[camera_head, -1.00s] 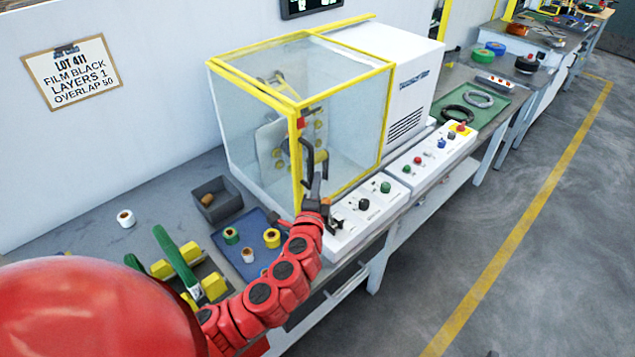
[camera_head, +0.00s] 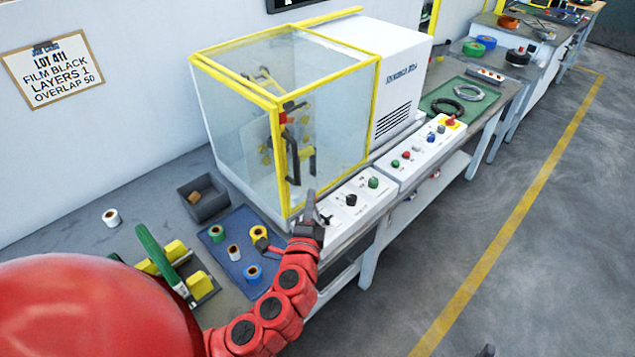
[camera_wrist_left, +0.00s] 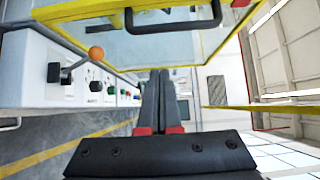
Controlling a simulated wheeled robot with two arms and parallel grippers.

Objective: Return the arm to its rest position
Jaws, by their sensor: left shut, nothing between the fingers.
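My left gripper (camera_head: 309,205) is shut and empty, on the red arm in front of the wrapping machine. Its two fingers are pressed together in the left wrist view (camera_wrist_left: 158,95). It hovers near the left end of the white control panel (camera_head: 362,195), just right of the machine's clear, yellow-framed enclosure (camera_head: 335,110). The dark door handle (camera_head: 292,158) stands above and left of the gripper, apart from it. The handle also shows at the top of the left wrist view (camera_wrist_left: 175,24).
A blue mat (camera_head: 228,262) with several tape rolls lies left of the arm, beside a grey bin (camera_head: 210,208). A green-handled tool (camera_head: 158,252) lies nearer. Dark and grey coils rest on a green mat (camera_head: 432,102) at the back. Floor right of the bench is clear.

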